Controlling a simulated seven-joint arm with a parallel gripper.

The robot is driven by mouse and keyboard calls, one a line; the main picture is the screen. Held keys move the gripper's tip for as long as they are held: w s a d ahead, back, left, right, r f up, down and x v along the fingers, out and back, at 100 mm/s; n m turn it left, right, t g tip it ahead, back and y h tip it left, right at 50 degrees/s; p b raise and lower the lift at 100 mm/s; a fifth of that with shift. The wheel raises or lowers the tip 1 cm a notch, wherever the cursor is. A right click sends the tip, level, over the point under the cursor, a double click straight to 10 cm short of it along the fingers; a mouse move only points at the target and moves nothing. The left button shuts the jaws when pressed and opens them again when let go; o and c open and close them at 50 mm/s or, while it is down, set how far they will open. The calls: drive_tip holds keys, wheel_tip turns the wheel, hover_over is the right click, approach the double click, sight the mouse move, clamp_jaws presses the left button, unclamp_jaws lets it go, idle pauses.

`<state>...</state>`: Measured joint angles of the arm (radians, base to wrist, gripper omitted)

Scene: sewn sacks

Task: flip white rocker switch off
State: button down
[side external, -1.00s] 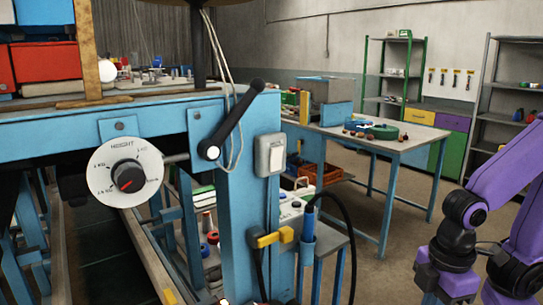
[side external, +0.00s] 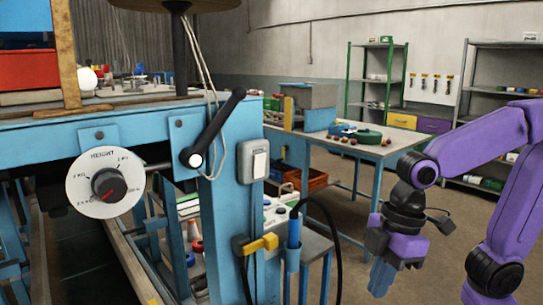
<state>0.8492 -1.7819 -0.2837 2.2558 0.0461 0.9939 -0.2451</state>
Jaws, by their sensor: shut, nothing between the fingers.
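The white rocker switch (side external: 259,165) sits in a grey housing on the front of the blue upright post (side external: 230,200), near the middle of the side view. Which way the rocker is tipped is too small to tell. My gripper (side external: 378,290) is at the lower right, pointing down with its blue fingers together and empty. It is well to the right of the switch and lower than it, touching nothing that I can see.
A black lever (side external: 218,128) and a white height dial (side external: 104,182) are left of the switch. A yellow plug (side external: 262,243) and a blue holder with a black cable (side external: 293,240) are below it. A blue workbench (side external: 375,150) stands behind.

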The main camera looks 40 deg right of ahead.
drive_tip(key=w+d+r+n+t+y, duration=0.1)
drive_tip(key=w+r+t, duration=0.1)
drive_tip(key=w+r, duration=0.6)
drive_tip(key=w+d+r+n+t+y, duration=0.1)
drive_tip(key=w+r+n+t+y, duration=0.1)
drive_tip(key=w+r, duration=0.7)
wheel_tip(320, 180, up, 7)
drive_tip(key=shift+d+f+t, duration=0.1)
drive_tip(key=shift+d+t, duration=0.05)
drive_tip(key=shift+t, duration=0.45)
approach(255, 174)
drive_tip(key=shift+x, duration=2)
drive_tip(key=shift+d, duration=0.1)
